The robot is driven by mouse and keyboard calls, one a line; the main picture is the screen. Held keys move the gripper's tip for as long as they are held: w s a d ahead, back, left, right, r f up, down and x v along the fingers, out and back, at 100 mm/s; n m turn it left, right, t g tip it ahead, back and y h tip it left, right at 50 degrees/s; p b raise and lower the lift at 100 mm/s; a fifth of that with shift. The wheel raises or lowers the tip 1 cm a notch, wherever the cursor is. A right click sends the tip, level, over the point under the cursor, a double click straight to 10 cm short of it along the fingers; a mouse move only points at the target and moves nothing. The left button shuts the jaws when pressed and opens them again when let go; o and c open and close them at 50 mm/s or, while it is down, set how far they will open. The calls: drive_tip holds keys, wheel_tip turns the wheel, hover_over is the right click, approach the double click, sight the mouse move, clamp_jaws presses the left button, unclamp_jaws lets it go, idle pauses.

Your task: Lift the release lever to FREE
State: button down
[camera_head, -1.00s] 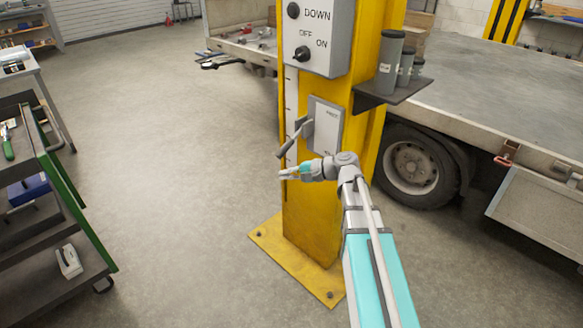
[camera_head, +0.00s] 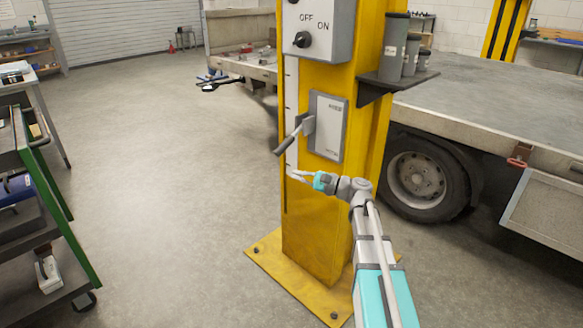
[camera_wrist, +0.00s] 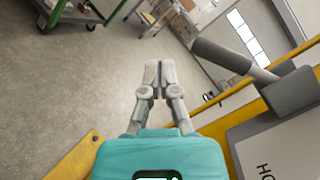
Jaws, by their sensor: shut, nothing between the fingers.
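The release lever (camera_head: 292,139) is a dark grey handle on a pivot block, on the yellow column (camera_head: 309,225). It slants down and to the left from the white label plate (camera_head: 328,128). It also shows at the upper right of the wrist view (camera_wrist: 222,56). The plate's upper and lower words are too small to read surely; part of a word shows in the wrist view (camera_wrist: 284,158). My gripper (camera_head: 296,175) is shut and empty. It is below the lever's handle and apart from it. In the wrist view its fingertips (camera_wrist: 159,68) meet, left of the handle.
A grey switch box (camera_head: 318,30) is above the plate. A shelf with dark cylinders (camera_head: 402,75) juts from the column's right side. A flatbed trailer (camera_head: 490,105) stands behind. A tool cart (camera_head: 45,210) is at the left. Open floor lies between cart and column.

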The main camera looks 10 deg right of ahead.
sight(291, 139)
drive_tip(key=w+d+f+m+t+y+b, duration=0.1)
drive_tip(key=w+d+f+m+t+b, duration=0.2)
drive_tip(key=d+f+m+t+b, duration=0.2)
drive_tip(key=shift+w+d+f+t+y+b, duration=0.35)
drive_tip(key=shift+d+f+b, duration=0.85)
drive_tip(key=shift+b, duration=2.45)
drive_tip(key=shift+d+r, duration=0.3)
drive_tip(key=shift+r, duration=0.25)
drive_tip(key=s+r+p+x, duration=0.2)
drive_tip(key=p+x, duration=0.6)
drive_tip(key=x, duration=0.4)
drive_tip(key=shift+w+a, duration=0.25)
drive_tip(key=shift+a, duration=0.05)
drive_tip(key=shift+s+r+m+p, duration=0.1)
drive_tip(key=shift+r+m+p, duration=0.2)
drive_tip(key=shift+m, duration=0.3)
